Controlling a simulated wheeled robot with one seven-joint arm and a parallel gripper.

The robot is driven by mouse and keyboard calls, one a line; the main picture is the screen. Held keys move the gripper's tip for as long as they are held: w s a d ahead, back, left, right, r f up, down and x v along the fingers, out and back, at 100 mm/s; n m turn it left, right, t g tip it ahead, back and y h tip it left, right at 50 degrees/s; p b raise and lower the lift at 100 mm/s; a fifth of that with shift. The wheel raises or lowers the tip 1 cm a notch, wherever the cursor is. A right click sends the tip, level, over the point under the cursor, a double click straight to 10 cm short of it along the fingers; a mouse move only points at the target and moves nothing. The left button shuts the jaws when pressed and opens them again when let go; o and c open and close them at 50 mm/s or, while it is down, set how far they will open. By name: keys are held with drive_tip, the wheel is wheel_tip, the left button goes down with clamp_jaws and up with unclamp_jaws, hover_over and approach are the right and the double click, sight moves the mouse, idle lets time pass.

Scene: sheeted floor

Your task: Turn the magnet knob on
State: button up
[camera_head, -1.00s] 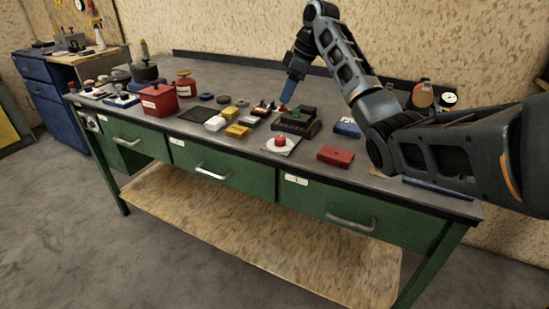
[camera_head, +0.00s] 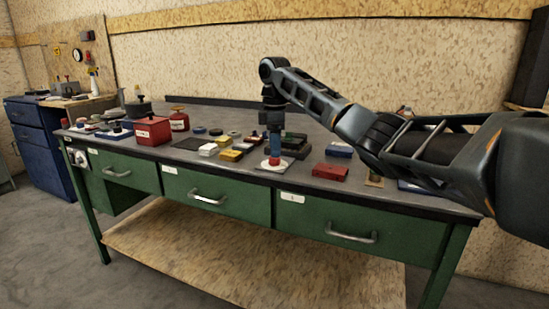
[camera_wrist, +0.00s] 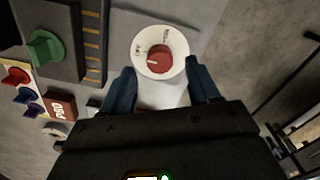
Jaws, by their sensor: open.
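The magnet knob (camera_wrist: 159,59) is a red knob on a round white dial (camera_wrist: 140,42) with small lettering, set on a grey plate (camera_wrist: 195,20). A pale mark on the knob points left in the wrist view. In the head view the red knob (camera_head: 274,161) sits near the table's front edge, below my gripper (camera_head: 274,150). In the wrist view my gripper (camera_wrist: 163,88) has its two blue fingers apart, one on each side of the dial's lower part. The fingers are empty, and the knob lies ahead of them. I cannot tell whether they touch the dial.
A dark box with a green knob (camera_wrist: 45,48) stands beside the plate, with small colored knobs (camera_wrist: 18,75) nearby. A red box (camera_head: 330,171) lies right of the dial, and a blue box (camera_head: 340,150) behind it. Red containers (camera_head: 152,131) stand at the table's left.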

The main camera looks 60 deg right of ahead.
sight(274, 160)
wheel_tip(274, 160, down, 3)
drive_tip(key=shift+f, duration=0.15)
drive_tip(key=c, duration=1)
